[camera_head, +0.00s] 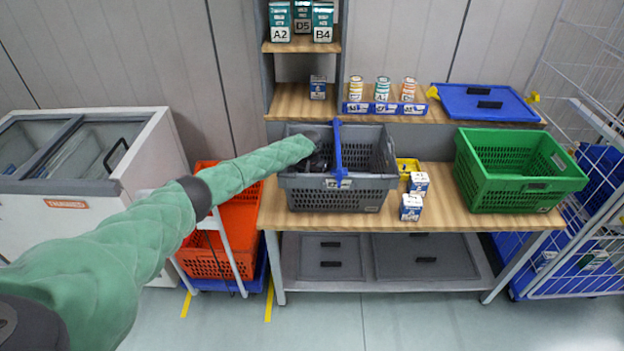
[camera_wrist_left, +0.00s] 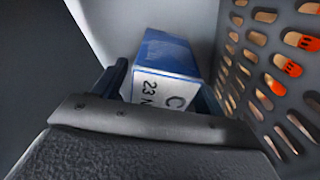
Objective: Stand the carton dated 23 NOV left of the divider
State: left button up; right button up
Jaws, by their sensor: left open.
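The grey basket (camera_head: 335,200) stands on the wooden bench with a blue divider (camera_head: 338,150) across its middle. My left gripper (camera_head: 320,162) is inside the basket, left of the divider. In the left wrist view a blue and white carton (camera_wrist_left: 168,72) shows "23 N" and a large "C"; the rest of its print is hidden. It is between the open fingers of my left gripper (camera_wrist_left: 162,98), close to the basket's perforated wall (camera_wrist_left: 262,80). I cannot tell whether its base rests flat on the floor. In the head view the gripper hides the carton. My right gripper is out of view.
Two blue and white cartons (camera_head: 411,207) stand on the bench right of the basket, by a yellow container (camera_head: 407,166). A green crate (camera_head: 520,170) stands further right.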

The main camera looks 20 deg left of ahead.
pick_arm(q)
jog(key=shift+r, duration=0.1)
jog(key=shift+r, duration=0.15)
notch_tip(320, 180, up, 2)
jog(key=shift+s+r+b, duration=0.1)
jog(key=shift+s+b, duration=0.05)
jog(key=shift+b, duration=0.3)
jog(key=shift+s+r+b, duration=0.1)
jog(key=shift+r+b, duration=0.2)
jog(key=shift+r, duration=0.5)
jog(key=r, duration=0.2)
jog(key=r+b, duration=0.1)
jog(key=r, duration=0.1)
jog(key=r+b, duration=0.1)
jog(key=r, duration=0.1)
jog(key=shift+s+a+r, duration=0.1)
jog(key=shift+s+r, duration=0.25)
jog(key=shift+r, duration=0.05)
jog(key=shift+s+r, duration=0.1)
jog(key=shift+r, duration=0.4)
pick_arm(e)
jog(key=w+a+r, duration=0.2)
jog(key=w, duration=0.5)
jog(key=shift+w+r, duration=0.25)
